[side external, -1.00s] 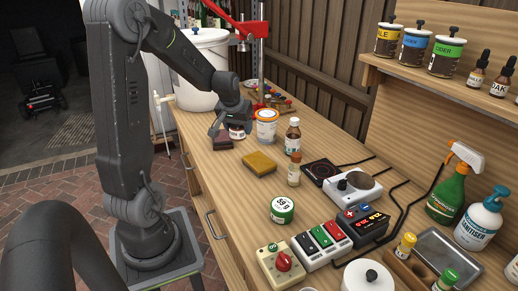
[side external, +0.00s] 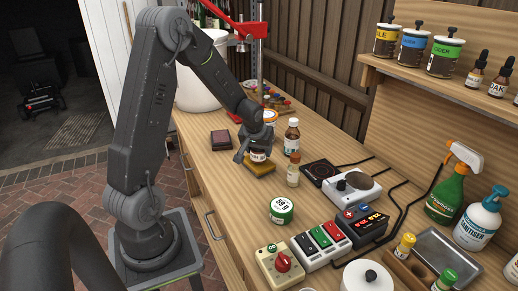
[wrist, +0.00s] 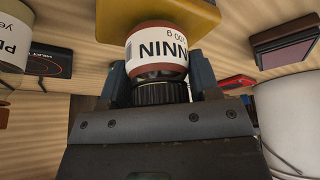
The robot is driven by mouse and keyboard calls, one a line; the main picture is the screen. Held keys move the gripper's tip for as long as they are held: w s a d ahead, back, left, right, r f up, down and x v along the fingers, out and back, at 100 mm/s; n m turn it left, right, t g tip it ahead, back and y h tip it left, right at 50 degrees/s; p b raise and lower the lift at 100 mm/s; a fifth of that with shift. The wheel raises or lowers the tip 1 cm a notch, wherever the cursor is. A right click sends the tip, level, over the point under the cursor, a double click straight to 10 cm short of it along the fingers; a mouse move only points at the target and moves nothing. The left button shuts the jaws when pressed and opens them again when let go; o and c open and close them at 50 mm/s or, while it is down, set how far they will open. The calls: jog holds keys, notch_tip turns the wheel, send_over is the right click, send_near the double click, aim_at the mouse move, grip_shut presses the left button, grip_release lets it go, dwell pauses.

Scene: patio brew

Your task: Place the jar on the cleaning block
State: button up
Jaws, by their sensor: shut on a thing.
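The jar (side external: 258,156) has a white label with dark lettering, brown contents and a dark ridged lid. My gripper (side external: 256,146) is shut on it from above, with the fingers on either side in the wrist view (wrist: 160,78). The jar is upright over the yellow cleaning block (side external: 263,170). The block lies flat on the bench and shows at the top of the wrist view (wrist: 190,12). The jar's base is at or just above the block; I cannot tell whether they touch. My gripper hides part of the jar.
A white tub (side external: 270,116) is partly hidden behind my gripper. A dark red-brown box (side external: 221,139) lies to the left.

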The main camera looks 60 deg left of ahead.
jog(key=shift+f, duration=0.2)
jog(key=o, duration=1.1)
jog(key=shift+c, duration=0.2)
jog(key=shift+r, duration=0.1)
jog(key=v, duration=1.2)
jog(key=s+d+r+m+h, duration=0.1)
jog(key=s+d+r+m, duration=0.1)
jog(key=d, duration=0.5)
jog(key=s+d+r+m+t+h, duration=0.1)
jog(key=s+d+r+m, duration=0.2)
jog(key=s+d, duration=0.4)
jog(key=s+d+r+m+t+h, duration=0.1)
jog(key=s+d+r+m, duration=0.2)
jog(key=d, duration=0.6)
jog(key=shift+s+m, duration=0.5)
jog(key=shift+s, duration=0.2)
